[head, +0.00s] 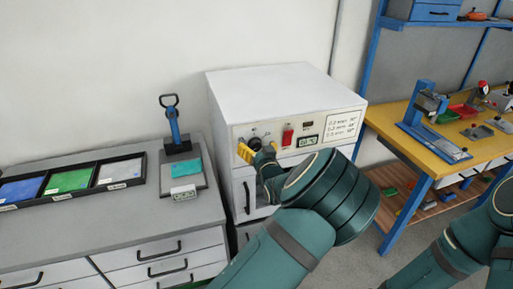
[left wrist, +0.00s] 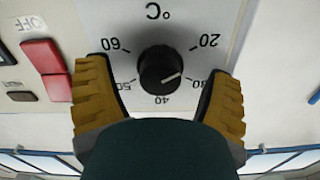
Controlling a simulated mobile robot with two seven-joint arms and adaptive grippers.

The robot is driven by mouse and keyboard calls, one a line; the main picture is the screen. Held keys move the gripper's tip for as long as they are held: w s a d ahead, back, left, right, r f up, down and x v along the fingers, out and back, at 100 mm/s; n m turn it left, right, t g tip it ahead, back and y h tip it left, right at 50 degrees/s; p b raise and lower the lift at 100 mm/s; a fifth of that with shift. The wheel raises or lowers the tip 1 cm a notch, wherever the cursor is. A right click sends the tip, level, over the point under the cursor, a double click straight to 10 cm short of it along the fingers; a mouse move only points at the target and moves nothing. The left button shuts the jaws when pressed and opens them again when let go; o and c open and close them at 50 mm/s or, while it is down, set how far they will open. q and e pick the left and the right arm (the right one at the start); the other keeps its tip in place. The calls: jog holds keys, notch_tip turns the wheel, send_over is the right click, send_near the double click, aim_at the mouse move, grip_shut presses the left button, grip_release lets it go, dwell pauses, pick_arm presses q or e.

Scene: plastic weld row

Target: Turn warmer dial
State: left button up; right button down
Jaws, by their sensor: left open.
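The warmer (head: 270,88) is a white box cabinet against the wall. Its black round dial (head: 255,143) is on the left of the front panel. In the left wrist view the dial (left wrist: 160,70) is ringed by numbers from 20 to 60 under a °C mark. Its white pointer line is toward the 30 side. My left gripper (head: 258,151), with yellow finger pads, is open in front of the panel. In the left wrist view its fingers stand on either side of the dial with gaps to it. My right gripper is out of view; only part of the right arm shows.
A red switch (head: 288,135) and a small display (head: 307,141) are right of the dial. A grey counter (head: 110,225) with a black bin tray (head: 137,160) and a lever press (head: 174,130) stands left. A yellow workbench (head: 400,130) stands right, with floor between.

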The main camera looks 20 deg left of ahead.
pick_arm(q)
jog(key=shift+w+a, duration=0.15)
jog(key=c, duration=1.2)
jog(key=shift+m, duration=0.3)
